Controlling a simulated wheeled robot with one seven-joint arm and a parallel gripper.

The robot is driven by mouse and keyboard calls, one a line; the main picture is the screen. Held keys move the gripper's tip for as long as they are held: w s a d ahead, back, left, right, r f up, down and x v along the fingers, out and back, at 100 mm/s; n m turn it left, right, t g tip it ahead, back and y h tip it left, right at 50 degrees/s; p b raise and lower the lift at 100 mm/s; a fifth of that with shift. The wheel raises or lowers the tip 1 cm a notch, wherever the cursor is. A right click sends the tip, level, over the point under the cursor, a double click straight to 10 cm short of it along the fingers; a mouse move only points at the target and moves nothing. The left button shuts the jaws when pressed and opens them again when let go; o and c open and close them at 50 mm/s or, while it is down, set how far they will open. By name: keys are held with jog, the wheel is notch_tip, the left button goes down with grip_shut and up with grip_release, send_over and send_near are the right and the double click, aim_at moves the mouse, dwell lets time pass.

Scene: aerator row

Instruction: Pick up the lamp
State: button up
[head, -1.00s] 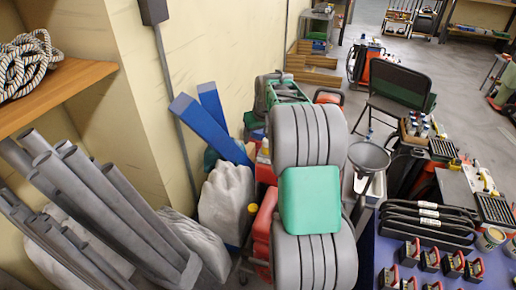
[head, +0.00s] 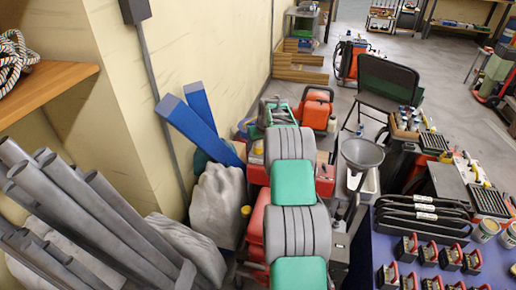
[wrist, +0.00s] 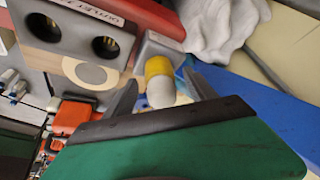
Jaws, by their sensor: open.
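A small rounded thing with a white end and a yellow band (wrist: 158,82) shows in the wrist view, beside a grey block. It looks like the lamp, but I cannot be sure. My gripper (wrist: 160,78) is open, with its two dark fingers apart on either side of this thing in the picture. I see no contact, and cannot tell how far it lies beyond the fingertips. In the head view my own arm hides most of the place around my gripper, and I cannot clearly make out the lamp there.
A dark block with two round holes (wrist: 82,32) is close at the upper left in the wrist view. Blue beams (head: 200,130) lean by the wall, above a pale sack (head: 218,205). A grey funnel (head: 362,152) and blue table (head: 368,262) stand right of my arm.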

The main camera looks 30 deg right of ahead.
grip_shut()
dwell(0.5)
jog(key=shift+r, duration=0.1)
